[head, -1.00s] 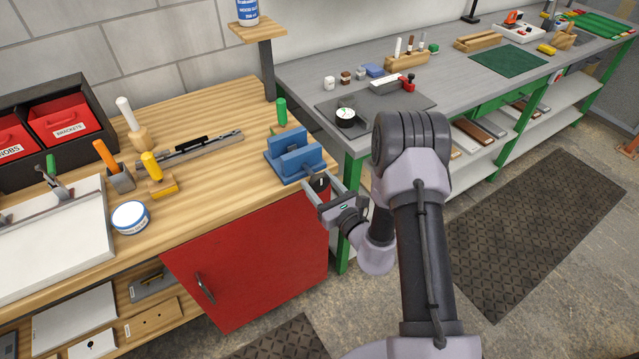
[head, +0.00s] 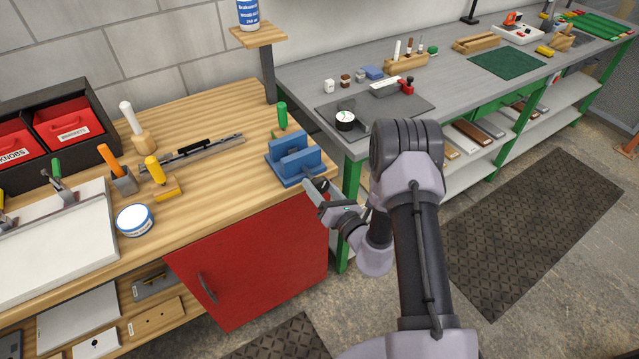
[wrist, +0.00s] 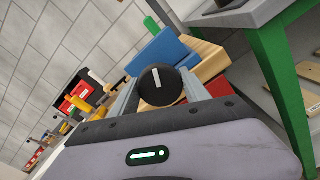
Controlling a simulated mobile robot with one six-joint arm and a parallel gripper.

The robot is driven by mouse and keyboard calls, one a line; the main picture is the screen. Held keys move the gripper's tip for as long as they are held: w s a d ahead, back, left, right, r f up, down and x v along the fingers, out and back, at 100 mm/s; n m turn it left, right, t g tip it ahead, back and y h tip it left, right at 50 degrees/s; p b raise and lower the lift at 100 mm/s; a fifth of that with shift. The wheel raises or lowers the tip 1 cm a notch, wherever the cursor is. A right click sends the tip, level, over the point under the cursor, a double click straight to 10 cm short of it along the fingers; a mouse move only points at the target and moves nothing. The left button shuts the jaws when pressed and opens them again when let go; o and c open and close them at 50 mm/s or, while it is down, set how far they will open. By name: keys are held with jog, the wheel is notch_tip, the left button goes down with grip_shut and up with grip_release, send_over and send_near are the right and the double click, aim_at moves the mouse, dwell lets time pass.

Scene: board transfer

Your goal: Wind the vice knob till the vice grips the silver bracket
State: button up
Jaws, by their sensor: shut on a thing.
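The blue vice (head: 296,160) sits at the right front corner of the wooden bench, its two upright jaws close together. The wrist view shows part of its blue body (wrist: 160,50). The black vice knob (wrist: 157,86) with a white mark faces the wrist camera. My gripper (head: 317,187) is at the front of the vice, shut on the knob, with one finger on each side of it in the wrist view. The knob is mostly hidden by my gripper in the head view. I cannot make out the silver bracket in the vice in either view.
A green-handled tool (head: 282,115) stands just behind the vice. A metal rail (head: 192,151) lies to the left on the bench. The red cabinet door (head: 250,262) is below, and the grey bench's green leg (head: 350,195) is close on the right.

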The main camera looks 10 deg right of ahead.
jog(key=m+p, duration=0.2)
jog(key=m, duration=0.4)
jog(key=m+p, duration=0.2)
jog(key=m, duration=0.4)
dwell(0.5)
jog(key=o, duration=1.3)
jog(key=shift+o, duration=0.2)
jog(key=p+v, duration=0.1)
jog(key=v, duration=1.6)
jog(key=shift+s+p, duration=0.25)
jog(key=shift+p, duration=0.15)
